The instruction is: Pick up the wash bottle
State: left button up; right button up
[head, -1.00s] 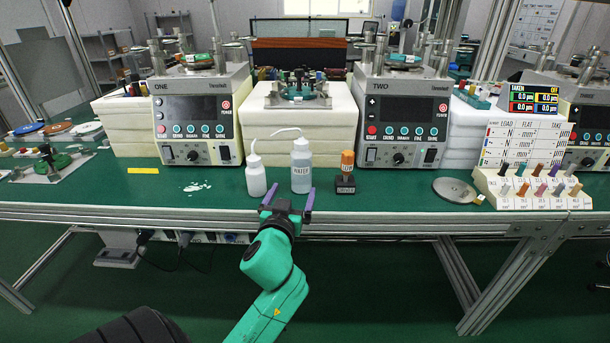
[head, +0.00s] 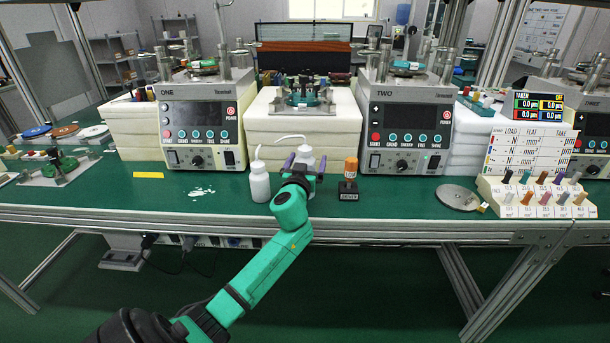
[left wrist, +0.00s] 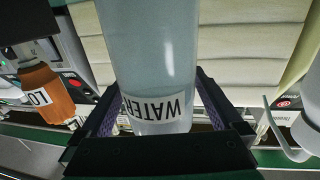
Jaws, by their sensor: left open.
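The wash bottle labelled WATER (head: 304,152) stands upright on the green bench top, mostly hidden behind my left gripper in the head view. In the left wrist view the clear bottle (left wrist: 150,60) fills the middle, its label upside down. My left gripper (head: 305,166) is open, with one purple-padded finger on each side of the bottle; its jaws also show in the left wrist view (left wrist: 160,115). I cannot tell whether either finger touches it. A smaller white bottle with a bent spout (head: 259,182) stands just left. My right gripper is not in view.
Machines ONE (head: 200,135) and TWO (head: 408,135) stand behind. A metal disc (head: 457,197) and a rack of coloured pegs (head: 535,197) lie farther right. The bench's front edge is just below the bottles.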

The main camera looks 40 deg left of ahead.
pick_arm(q)
jog(key=shift+s+d, duration=0.1)
jog(key=c, duration=0.3)
jog(key=shift+r, duration=0.1)
grip_shut()
jog(key=shift+r, duration=0.1)
